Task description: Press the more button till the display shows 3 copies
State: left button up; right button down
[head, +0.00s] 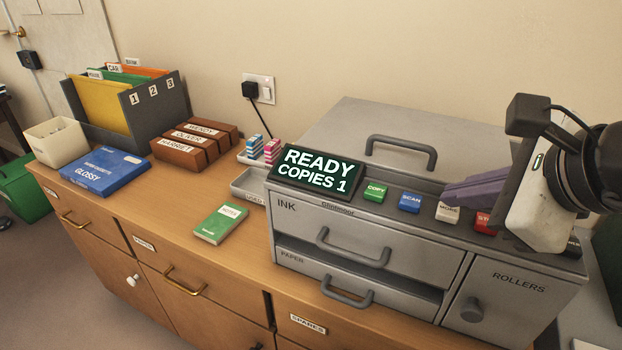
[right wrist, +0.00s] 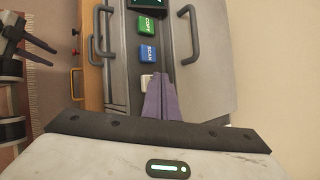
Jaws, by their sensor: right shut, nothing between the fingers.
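The grey copier (head: 370,230) stands on the wooden cabinet. Its display (head: 316,171) reads READY, COPIES 1. The white MORE button (head: 448,212) sits between the blue SCAN button (head: 411,202) and the red STOP button (head: 483,222). My right gripper (head: 450,193) is shut and empty, its purple fingers pointing left just above the MORE button; I cannot tell if they touch it. In the right wrist view, the fingers (right wrist: 160,98) lie beside the white button (right wrist: 148,82) and cover part of it. The left gripper is not in the head view.
The green COPY button (head: 375,193) is left of SCAN. The copier's lid handle (head: 401,150) rises behind the buttons. A green notes pad (head: 220,224), a blue glossy box (head: 104,172) and brown card boxes (head: 188,146) lie on the cabinet to the left.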

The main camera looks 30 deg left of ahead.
aim_at(455, 215)
pick_arm(q)
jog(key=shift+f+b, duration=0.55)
jog(key=shift+b, duration=0.05)
pick_arm(e)
jog(key=shift+f, duration=0.45)
dwell(0.4)
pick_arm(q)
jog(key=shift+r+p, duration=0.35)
pick_arm(e)
jog(key=shift+r, duration=0.9)
jog(key=shift+r, duration=0.15)
